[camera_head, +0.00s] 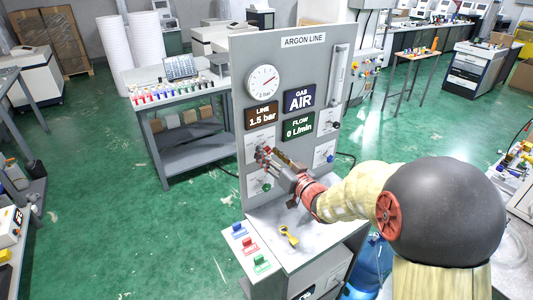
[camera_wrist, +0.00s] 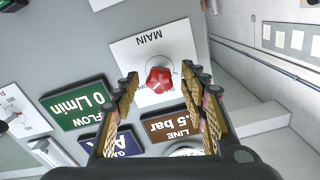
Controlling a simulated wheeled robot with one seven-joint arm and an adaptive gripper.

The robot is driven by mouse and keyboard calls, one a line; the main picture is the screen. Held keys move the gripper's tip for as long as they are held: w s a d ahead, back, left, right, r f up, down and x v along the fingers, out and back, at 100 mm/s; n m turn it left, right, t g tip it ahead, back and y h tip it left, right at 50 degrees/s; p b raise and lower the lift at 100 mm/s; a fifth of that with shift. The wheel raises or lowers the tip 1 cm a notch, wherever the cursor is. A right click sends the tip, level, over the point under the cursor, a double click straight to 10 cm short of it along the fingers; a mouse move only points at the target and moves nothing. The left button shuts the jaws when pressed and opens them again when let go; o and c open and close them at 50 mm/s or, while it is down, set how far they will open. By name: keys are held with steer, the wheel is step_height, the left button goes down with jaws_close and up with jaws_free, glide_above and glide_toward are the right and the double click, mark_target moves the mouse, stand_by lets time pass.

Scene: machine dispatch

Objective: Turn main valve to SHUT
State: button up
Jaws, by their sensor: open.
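The main valve is a red knob (camera_wrist: 159,80) on a white plate marked MAIN (camera_wrist: 126,52), which appears upside down in the wrist view. The plate is on the left of the grey ARGON LINE panel (camera_head: 290,55) in the head view. My gripper (camera_head: 266,155) is in front of this plate and partly hides it. In the wrist view its open fingers (camera_wrist: 160,88) stand to either side of the knob, with nothing between them that looks gripped. I cannot tell whether they touch it. The knob's position lettering is too small or covered to read.
The panel has a gauge (camera_head: 262,80), displays reading LINE 1.5 bar (camera_head: 262,115), GAS AIR (camera_head: 299,100) and FLOW 0 L/min (camera_head: 298,126), and a green knob (camera_head: 266,187) below. Blue, red and green pieces and a yellow item (camera_head: 289,237) lie on the bench (camera_head: 300,258).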

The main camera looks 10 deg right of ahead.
steer(key=shift+x, duration=1.05)
steer(key=shift+c, duration=1.2)
jaws_close()
